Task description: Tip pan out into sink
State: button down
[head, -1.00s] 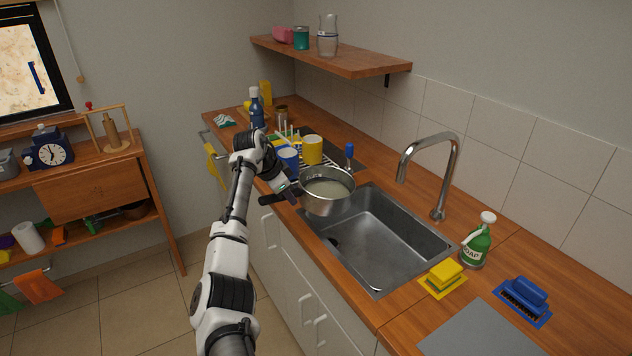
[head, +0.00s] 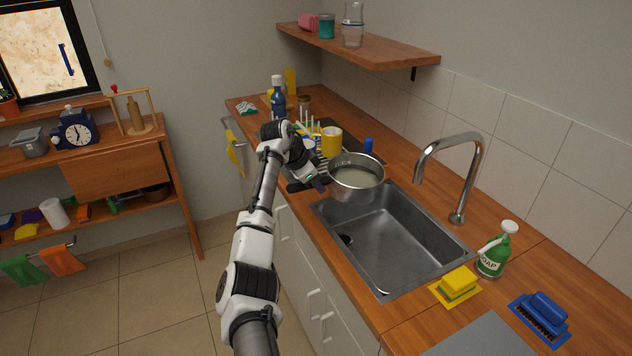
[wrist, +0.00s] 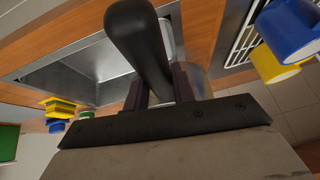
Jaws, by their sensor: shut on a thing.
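The pan (head: 356,184) is a round steel pot with a dark handle, holding a pale, cloudy liquid (head: 356,181). It is held level above the far left end of the sink. My gripper (head: 316,183) is shut on the pan's handle, left of the pan. In the wrist view the black handle (wrist: 138,40) runs between my fingers, and the pan's body is mostly hidden behind it. The steel sink (head: 392,240) is set into the wooden counter; its basin looks empty, with a dark drain at the left. The sink also shows in the wrist view (wrist: 85,75).
A chrome tap (head: 472,170) arches over the sink's right side. A green soap bottle (head: 494,252), yellow sponge (head: 458,282) and blue brush (head: 541,312) stand nearer on the counter. A yellow mug (head: 331,141) and dish rack stand just behind the pan.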

jog(key=shift+d+f+t+y+b, duration=0.1)
jog(key=shift+f+t+y+b, duration=0.5)
jog(key=shift+f+b, duration=0.65)
jog(key=shift+s+d+r+m+t+y+b, duration=0.1)
jog(key=shift+r+m+t+y+b, duration=0.1)
jog(key=shift+r+t+b, duration=0.25)
jog(key=shift+s+r+m+t+y+b, duration=0.15)
jog(key=shift+r+m+t, duration=0.1)
jog(key=shift+r, duration=0.4)
jog(key=shift+s+d+r+m+t+y+b, duration=0.15)
jog(key=shift+r+t+y+b, duration=0.1)
jog(key=shift+r+t+b, duration=0.2)
jog(key=shift+s+d+r+m+t+y+b, duration=0.1)
jog(key=shift+s+d+r+t+y+b, duration=0.1)
jog(key=shift+r+t+b, duration=0.2)
jog(key=shift+s+d+r+m+t+y+b, duration=0.25)
jog(key=shift+s+r+t+y+b, duration=0.15)
jog(key=shift+t+b, duration=0.25)
jog(key=shift+s+d+r+m+t+y+b, duration=0.25)
jog(key=shift+r+t+b, duration=0.2)
jog(key=shift+b, duration=0.25)
jog(key=shift+s+d+r+t+y+b, duration=0.2)
jog(key=shift+s+d+t+y+b, duration=0.15)
jog(key=shift+s+t+b, duration=0.5)
jog(key=shift+s+d+r+m+t+y+b, duration=0.35)
jog(key=shift+m+t+b, duration=0.2)
jog(key=shift+b, duration=0.75)
